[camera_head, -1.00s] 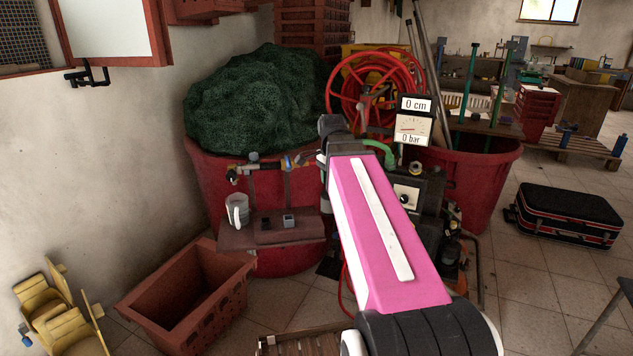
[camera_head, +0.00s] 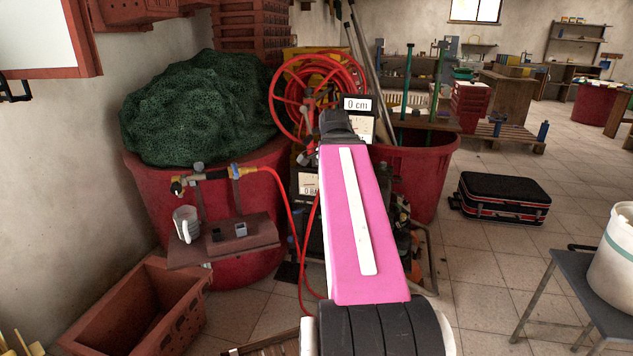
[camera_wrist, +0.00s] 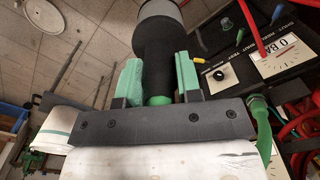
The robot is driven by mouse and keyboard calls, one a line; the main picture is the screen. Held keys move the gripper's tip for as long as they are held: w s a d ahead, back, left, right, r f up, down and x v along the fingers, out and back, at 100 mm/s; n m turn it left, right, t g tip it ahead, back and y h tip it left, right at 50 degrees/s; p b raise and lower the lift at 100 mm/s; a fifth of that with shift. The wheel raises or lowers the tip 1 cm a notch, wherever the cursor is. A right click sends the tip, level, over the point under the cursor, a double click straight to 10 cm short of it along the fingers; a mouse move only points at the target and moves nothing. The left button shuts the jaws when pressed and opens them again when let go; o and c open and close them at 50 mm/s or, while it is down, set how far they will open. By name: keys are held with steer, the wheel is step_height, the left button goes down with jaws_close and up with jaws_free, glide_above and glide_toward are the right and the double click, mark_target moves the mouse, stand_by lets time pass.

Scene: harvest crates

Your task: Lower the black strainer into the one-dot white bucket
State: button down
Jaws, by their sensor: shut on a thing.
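In the wrist view the black strainer (camera_wrist: 158,48) is a dark cylinder with a grey end pointing away from me. My gripper (camera_wrist: 156,82) is shut on it, with a green pad on each side. A green bit shows at its near end. In the head view my pink arm hides the gripper and strainer. A white bucket (camera_head: 612,262) with a green stripe stands on a grey table at the right edge, partly cut off. No dots show on it, so I cannot tell its marking. A white green-striped surface (camera_wrist: 48,128) shows at the left of the wrist view.
A black pump unit with a gauge (camera_wrist: 283,58) and red hoses is close beside the gripper. Red tubs (camera_head: 425,170), a green net heap (camera_head: 200,110), a black suitcase (camera_head: 503,197) and an empty crate (camera_head: 140,310) stand around. Floor is clear between suitcase and grey table (camera_head: 580,275).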

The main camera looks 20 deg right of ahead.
steer(key=s+d+r, duration=0.3)
steer(key=s+d, duration=1.5)
steer(key=d, duration=1)
steer(key=s+d+r, duration=0.3)
steer(key=s+d, duration=1.5)
steer(key=d, duration=1)
steer(key=s+d+r, duration=0.4)
steer(key=s+d, duration=1.3)
steer(key=d, duration=1.2)
steer(key=shift+s, duration=0.4)
steer(key=shift+f, duration=0.1)
